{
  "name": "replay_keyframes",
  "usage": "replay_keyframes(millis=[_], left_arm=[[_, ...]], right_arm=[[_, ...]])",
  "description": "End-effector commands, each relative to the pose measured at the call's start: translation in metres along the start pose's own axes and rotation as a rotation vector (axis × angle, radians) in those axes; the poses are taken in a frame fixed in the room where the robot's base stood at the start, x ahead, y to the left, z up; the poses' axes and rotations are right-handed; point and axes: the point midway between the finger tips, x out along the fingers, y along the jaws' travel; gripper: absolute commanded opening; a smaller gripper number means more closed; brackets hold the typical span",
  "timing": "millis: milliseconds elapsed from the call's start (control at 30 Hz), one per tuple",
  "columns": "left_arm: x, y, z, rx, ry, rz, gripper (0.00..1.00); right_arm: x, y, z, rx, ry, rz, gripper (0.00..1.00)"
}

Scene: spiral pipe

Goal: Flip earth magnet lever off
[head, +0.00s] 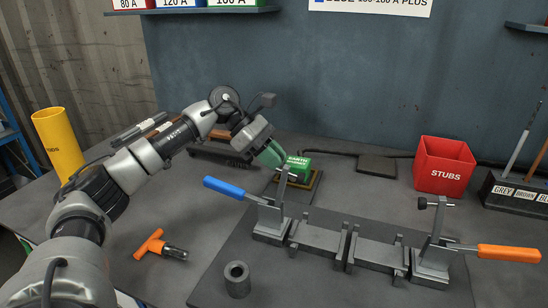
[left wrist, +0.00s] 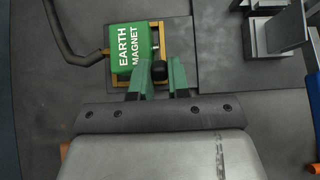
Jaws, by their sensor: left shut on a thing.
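The earth magnet (head: 300,160) is a green block with white lettering on a brass-coloured base, near the middle of the table in the head view. It also shows at the top of the left wrist view (left wrist: 122,48). Its lever ends in a black knob (left wrist: 159,70) beside the block's lower right corner in the left wrist view. My left gripper (head: 272,156) has green fingers, which also show in the left wrist view (left wrist: 161,78). They are shut on the black knob, one finger on each side. In the head view the gripper hides the knob. My right gripper is not in view.
A clamp fixture (head: 330,240) with a blue handle (head: 224,187) and an orange handle (head: 508,253) stands just in front of the magnet. A red stubs bin (head: 443,166) stands at right. An orange-handled tool (head: 160,246) and a short pipe (head: 237,279) are nearer.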

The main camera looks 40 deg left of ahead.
Motion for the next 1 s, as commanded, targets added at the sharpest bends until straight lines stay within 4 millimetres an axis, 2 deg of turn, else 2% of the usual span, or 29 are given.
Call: replay_keyframes(millis=[100,133,267,533,667,1000], left_arm=[[-0.001,0.000,0.001,0.002,-0.003,0.001,0.00],[-0.001,0.000,0.001,0.002,-0.003,0.001,0.21],[0.000,0.000,0.001,0.002,-0.001,0.001,0.41],[0.000,0.000,0.000,0.001,0.000,0.000,0.43],[-0.009,0.000,0.000,0.000,0.001,0.001,0.43],[-0.074,0.001,0.001,0.000,-0.002,0.004,0.43]], right_arm=[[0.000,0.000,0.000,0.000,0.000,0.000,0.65],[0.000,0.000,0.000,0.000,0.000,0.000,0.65],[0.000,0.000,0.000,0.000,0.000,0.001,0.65],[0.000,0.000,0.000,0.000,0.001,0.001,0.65],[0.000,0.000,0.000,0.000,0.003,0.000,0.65],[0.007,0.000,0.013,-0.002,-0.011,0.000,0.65]])
